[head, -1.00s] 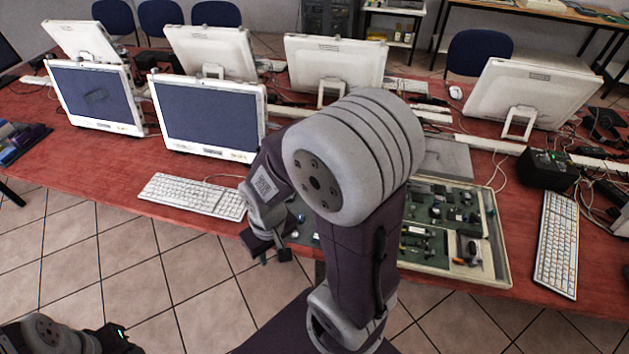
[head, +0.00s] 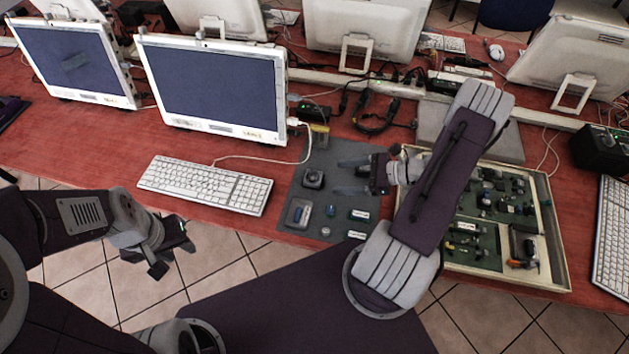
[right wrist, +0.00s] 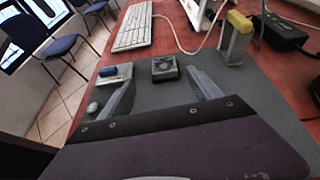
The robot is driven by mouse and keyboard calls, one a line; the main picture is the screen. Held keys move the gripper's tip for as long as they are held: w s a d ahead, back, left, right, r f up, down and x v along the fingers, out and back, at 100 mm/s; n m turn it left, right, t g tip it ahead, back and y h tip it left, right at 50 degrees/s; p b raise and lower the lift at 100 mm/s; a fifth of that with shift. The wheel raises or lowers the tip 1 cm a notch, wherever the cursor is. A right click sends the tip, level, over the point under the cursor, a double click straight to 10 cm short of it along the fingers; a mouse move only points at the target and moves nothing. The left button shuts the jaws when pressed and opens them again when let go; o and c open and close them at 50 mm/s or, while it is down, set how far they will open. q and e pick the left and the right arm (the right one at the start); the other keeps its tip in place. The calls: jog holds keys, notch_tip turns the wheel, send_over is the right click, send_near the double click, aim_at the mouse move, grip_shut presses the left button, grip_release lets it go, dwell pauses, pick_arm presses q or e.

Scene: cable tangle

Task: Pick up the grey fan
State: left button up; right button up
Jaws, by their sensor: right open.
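The grey fan (head: 313,178), a small dark square with a round middle, lies on the grey mat (head: 285,228). It also shows in the right wrist view (right wrist: 164,68), ahead of the fingers and between their lines. My right gripper (head: 342,176) is open and empty, over the mat just right of the fan. Its two fingers (right wrist: 162,82) stand apart on either side in the right wrist view. I cannot tell its exact height above the mat. My left gripper (head: 172,256) appears open and empty, in front of the table edge, away from the fan.
A small tray with a blue piece (head: 300,213) and several small parts lie in front of the fan. A white keyboard (head: 205,185) is to the left. A yellow-topped grey block (right wrist: 236,40) stands behind. A case of parts (head: 552,240) is to the right.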

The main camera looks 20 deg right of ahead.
aim_at(315, 177)
jog(key=shift+w+d+f+m+t, duration=0.2)
jog(key=shift+w+d+m+t, duration=0.1)
jog(key=shift+d, duration=0.1)
jog(key=shift+w+a, duration=0.15)
jog(key=shift+a, duration=0.05)
jog(key=x, duration=0.2)
jog(key=shift+a+f, duration=0.1)
jog(key=shift+a, duration=0.25)
jog(key=shift+f+x, duration=0.1)
jog(key=shift+x, duration=1.45)
jog(key=shift+f+x, duration=0.15)
jog(key=shift+x, duration=1.4)
jog(key=c, duration=1.2)
jog(key=shift+r, duration=0.5)
jog(key=r, duration=0.3)
jog(key=shift+w+a+r+p, duration=0.2)
jog(key=shift+w+r+p, duration=0.15)
jog(key=shift+r+p, duration=0.05)
jog(key=w+a+r, duration=0.1)
jog(key=w+r, duration=0.1)
jog(key=w, duration=0.1)
jog(key=w+a+r, duration=0.1)
jog(key=w+r, duration=0.1)
jog(key=w, duration=0.1)
jog(key=w+a+r, duration=0.2)
jog(key=w, duration=0.1)
jog(key=shift+w+r, duration=0.15)
jog(key=shift+w, duration=0.25)
